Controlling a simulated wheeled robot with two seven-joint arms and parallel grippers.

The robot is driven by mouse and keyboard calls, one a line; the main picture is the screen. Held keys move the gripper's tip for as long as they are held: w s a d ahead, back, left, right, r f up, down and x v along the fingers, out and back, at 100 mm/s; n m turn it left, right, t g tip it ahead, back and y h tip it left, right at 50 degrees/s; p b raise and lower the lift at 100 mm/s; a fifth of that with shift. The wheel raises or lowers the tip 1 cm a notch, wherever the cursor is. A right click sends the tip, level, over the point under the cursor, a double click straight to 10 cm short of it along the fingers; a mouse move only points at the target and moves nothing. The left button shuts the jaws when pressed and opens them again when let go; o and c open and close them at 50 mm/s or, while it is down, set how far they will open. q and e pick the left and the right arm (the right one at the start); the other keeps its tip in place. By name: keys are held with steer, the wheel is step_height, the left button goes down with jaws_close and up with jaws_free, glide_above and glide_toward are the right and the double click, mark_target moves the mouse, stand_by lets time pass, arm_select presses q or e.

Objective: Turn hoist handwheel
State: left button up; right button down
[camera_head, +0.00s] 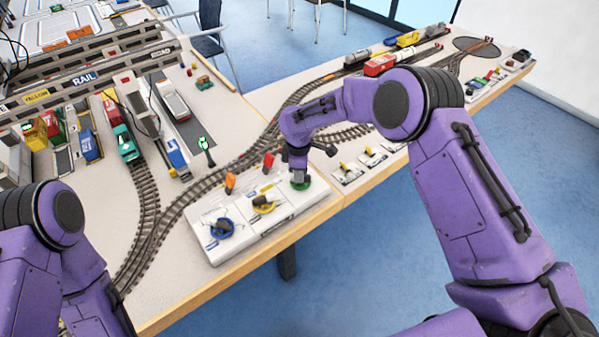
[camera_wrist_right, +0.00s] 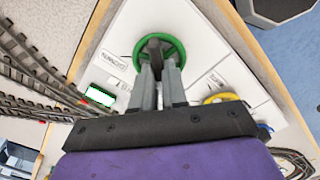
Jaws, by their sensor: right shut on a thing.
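A white control panel (camera_head: 244,240) lies on the table's front edge. It carries a green handwheel (camera_head: 305,184), a yellow handwheel (camera_head: 264,207) and a blue handwheel (camera_head: 213,241). I cannot read which one is labelled hoist. My right gripper (camera_head: 298,178) points down over the green handwheel at the panel's right end. In the right wrist view its two fingers (camera_wrist_right: 158,66) are shut on the dark centre of the green handwheel (camera_wrist_right: 181,46), inside the rim. My left arm shows at the lower left, but its gripper is out of view.
Small levers (camera_head: 343,168) are on plates to the right. Gantry beams (camera_head: 90,82) and containers fill the left. A train (camera_head: 380,65) stands at the back.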

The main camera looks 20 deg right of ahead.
steer(key=shift+s+a+f, duration=0.15)
steer(key=c, duration=1.2)
jaws_free()
steer(key=shift+o, duration=0.2)
steer(key=shift+w+a, duration=0.1)
steer(key=shift+w, duration=0.1)
steer(key=shift+r, duration=0.2)
step_height(320, 180, up, 10)
steer(key=b, duration=0.2)
